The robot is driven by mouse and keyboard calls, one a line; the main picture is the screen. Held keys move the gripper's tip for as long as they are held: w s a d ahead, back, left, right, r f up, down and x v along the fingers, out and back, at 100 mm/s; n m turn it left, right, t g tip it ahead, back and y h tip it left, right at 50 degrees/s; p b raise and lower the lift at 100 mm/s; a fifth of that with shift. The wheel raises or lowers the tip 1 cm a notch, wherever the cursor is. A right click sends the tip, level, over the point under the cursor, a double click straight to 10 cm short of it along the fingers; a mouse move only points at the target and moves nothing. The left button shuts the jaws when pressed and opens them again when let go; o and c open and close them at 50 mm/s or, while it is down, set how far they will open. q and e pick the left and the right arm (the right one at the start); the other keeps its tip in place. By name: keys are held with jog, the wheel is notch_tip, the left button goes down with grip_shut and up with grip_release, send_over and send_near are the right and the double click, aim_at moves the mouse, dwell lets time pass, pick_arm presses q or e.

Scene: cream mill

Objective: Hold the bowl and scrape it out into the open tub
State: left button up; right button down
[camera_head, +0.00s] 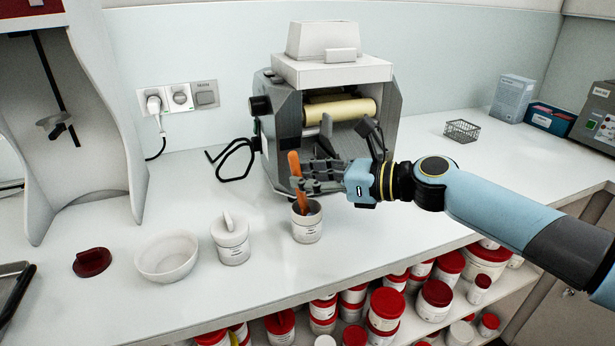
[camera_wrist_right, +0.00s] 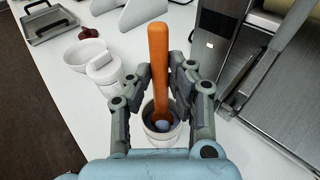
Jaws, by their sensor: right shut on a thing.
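My right gripper (camera_head: 303,186) is shut on an orange spatula (camera_head: 295,165), its fingers on either side of the handle. The spatula stands nearly upright, leaning slightly, with its lower end inside a small white open tub (camera_head: 307,230). In the right wrist view the spatula (camera_wrist_right: 158,60) rises between the fingers and the tub (camera_wrist_right: 160,139) is below them; a pale lump shows at the spatula's lower end. The empty-looking white bowl (camera_head: 167,262) sits on the counter to the left, apart from the gripper. My left gripper is not in view.
A white jar (camera_head: 231,244) with a white piece on top stands between bowl and tub. A dark red lid (camera_head: 92,262) lies left of the bowl. The grey roller mill (camera_head: 290,125) stands behind the tub. The counter's front edge is close, above shelves of red-lidded tubs (camera_head: 387,303).

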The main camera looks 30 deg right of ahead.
jog(key=shift+f+b, duration=0.45)
jog(key=shift+f, duration=0.15)
dwell(0.4)
dwell(1.3)
notch_tip(320, 180, up, 11)
jog(key=p, duration=1.1)
jog(key=shift+f, duration=0.2)
